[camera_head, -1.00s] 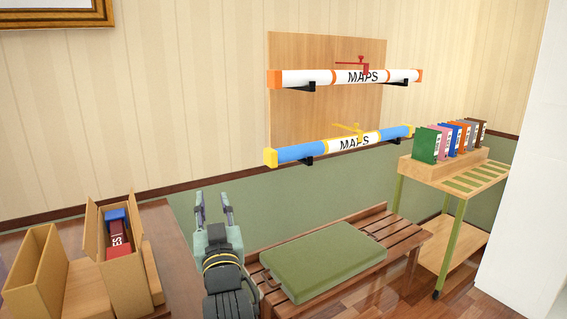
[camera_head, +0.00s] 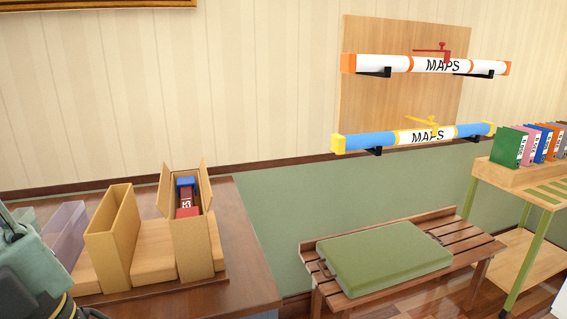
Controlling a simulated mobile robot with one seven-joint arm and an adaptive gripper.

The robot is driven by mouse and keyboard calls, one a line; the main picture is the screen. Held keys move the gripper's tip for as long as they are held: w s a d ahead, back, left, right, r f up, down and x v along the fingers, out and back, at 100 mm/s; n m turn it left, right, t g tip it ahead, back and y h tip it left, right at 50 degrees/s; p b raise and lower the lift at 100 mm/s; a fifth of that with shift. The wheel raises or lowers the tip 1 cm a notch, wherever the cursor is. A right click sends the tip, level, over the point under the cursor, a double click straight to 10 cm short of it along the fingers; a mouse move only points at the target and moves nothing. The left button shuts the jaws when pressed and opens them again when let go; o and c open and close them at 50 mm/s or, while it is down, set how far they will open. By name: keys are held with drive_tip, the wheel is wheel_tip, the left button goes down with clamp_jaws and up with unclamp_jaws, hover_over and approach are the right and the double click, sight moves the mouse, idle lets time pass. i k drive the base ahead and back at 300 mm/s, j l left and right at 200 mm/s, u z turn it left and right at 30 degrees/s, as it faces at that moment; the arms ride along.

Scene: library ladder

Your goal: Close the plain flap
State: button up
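A cardboard-coloured box (camera_head: 193,250) stands on the dark wooden table at the left. Its top is open, with a flap raised on its left side (camera_head: 165,190) and another on its right side (camera_head: 204,187). I cannot tell which flap is the plain one. Inside are a blue block (camera_head: 186,182) and red blocks, one with white lettering. My gripper (camera_head: 8,222) is at the left picture edge, partly cut off and apart from the box. Its finger opening cannot be made out.
An open tan box (camera_head: 112,237) and a purple box (camera_head: 66,235) stand left of the flapped box on the table (camera_head: 250,255). A bench with a green cushion (camera_head: 385,257), a wall rack with two map tubes (camera_head: 425,65), and a book cart (camera_head: 520,180) are to the right.

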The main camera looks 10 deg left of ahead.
sight(162, 200)
drive_tip(key=i+u, duration=0.2)
drive_tip(key=u, duration=0.85)
